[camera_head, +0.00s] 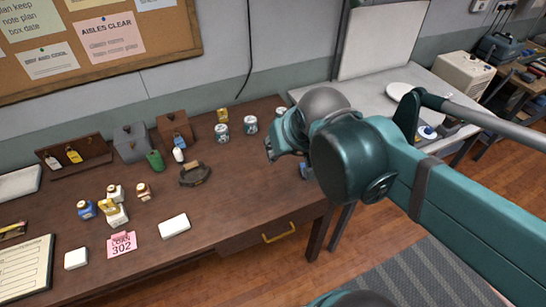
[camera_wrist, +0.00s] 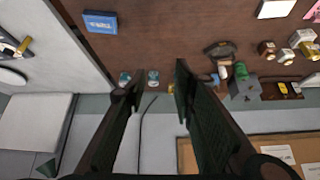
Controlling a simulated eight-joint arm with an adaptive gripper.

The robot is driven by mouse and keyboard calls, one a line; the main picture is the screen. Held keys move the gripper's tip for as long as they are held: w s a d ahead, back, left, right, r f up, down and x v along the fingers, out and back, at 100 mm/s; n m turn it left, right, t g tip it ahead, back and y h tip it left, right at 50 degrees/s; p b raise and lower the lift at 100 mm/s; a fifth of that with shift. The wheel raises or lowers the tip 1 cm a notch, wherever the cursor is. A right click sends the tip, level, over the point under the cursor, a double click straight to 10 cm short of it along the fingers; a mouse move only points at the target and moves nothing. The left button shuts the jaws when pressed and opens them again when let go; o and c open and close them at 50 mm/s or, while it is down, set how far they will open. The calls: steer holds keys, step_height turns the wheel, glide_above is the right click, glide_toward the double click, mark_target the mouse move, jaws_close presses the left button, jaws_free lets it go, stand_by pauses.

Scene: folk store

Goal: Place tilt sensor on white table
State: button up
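A small blue box with light lettering (camera_wrist: 101,22) lies on the brown wooden table near its edge in the wrist view; its lettering is too small to read, so I cannot be sure it is the tilt sensor. In the head view only a bit of blue (camera_head: 304,171) shows beside my arm. The white table (camera_head: 376,98) stands to the right of the brown one; its pale top (camera_wrist: 38,45) fills the left of the wrist view. My gripper (camera_wrist: 154,82) is open and empty above the brown table. My arm hides most of it in the head view.
The brown table (camera_head: 238,180) carries cans (camera_head: 222,125), small bottles, boxes, a dark handled item (camera_head: 195,174), a white block (camera_head: 174,225) and a pink card (camera_head: 121,243). A white plate (camera_head: 401,91) lies on the white table. Its near-left top looks clear.

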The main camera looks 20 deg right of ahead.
steer(key=shift+n+y, duration=0.3)
steer(key=shift+n, duration=0.3)
steer(key=shift+s+a+f, duration=0.2)
steer(key=shift+s+a, duration=0.5)
steer(key=shift+a, duration=0.05)
steer(key=shift+s+a+f, duration=0.15)
steer(key=shift+s+a, duration=0.55)
steer(key=shift+f+b, duration=1.6)
